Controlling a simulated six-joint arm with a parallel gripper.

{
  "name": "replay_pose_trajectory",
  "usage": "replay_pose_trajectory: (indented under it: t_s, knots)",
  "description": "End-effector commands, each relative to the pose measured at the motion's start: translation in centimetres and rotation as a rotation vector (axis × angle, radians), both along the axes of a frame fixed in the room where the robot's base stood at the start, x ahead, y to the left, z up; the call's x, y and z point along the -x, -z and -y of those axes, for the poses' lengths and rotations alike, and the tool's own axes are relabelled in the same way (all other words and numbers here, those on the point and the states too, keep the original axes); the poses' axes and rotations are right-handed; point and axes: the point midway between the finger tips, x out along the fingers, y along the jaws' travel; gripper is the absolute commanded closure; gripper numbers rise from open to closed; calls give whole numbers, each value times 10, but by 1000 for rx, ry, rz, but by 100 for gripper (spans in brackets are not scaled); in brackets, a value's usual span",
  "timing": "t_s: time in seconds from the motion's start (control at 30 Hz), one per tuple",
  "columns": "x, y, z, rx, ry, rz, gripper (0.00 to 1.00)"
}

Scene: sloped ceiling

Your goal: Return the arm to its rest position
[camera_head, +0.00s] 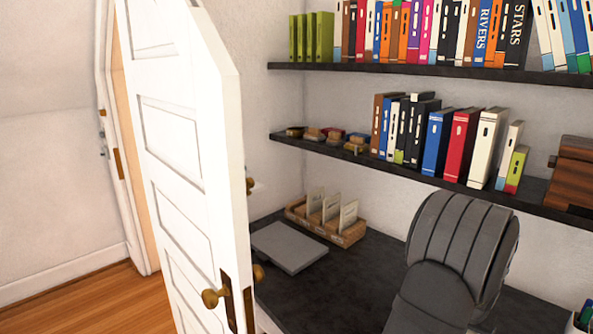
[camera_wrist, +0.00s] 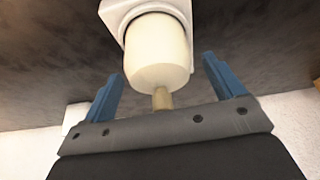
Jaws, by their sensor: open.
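My gripper (camera_wrist: 162,68) shows in the wrist view with its two blue fingers spread apart. The fingers hold nothing. A cream, rounded cylinder (camera_wrist: 158,55) with a short tan stem (camera_wrist: 162,97) shows in the gap between the fingers, against a white square piece (camera_wrist: 116,12). No finger is seen to touch the cylinder, and how far it lies from the gripper is hard to tell. My gripper does not show in the head view.
An open white door (camera_head: 185,150) with a brass knob stands at the left. A dark desk (camera_head: 345,285) bears a grey flat case (camera_head: 288,247) and a wooden card holder (camera_head: 347,236). A grey ribbed chair (camera_head: 465,245) stands in front. Two dark shelves (camera_head: 400,73) hold books.

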Motion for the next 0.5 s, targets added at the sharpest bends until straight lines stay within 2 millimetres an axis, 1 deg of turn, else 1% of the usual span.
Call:
replay_pose_trajectory:
  t_s: [0.07,0.2,0.23,0.3,0.5]
  knots:
    - [0,4,0,-1,0,-2,13]
    - [1,20,0,-3,0,-3,13]
    - [1,19,-1,0,0,0,13]
    - [4,5,-3,3,0,3,13]
    - [13,-25,-11,3,0,3,13]
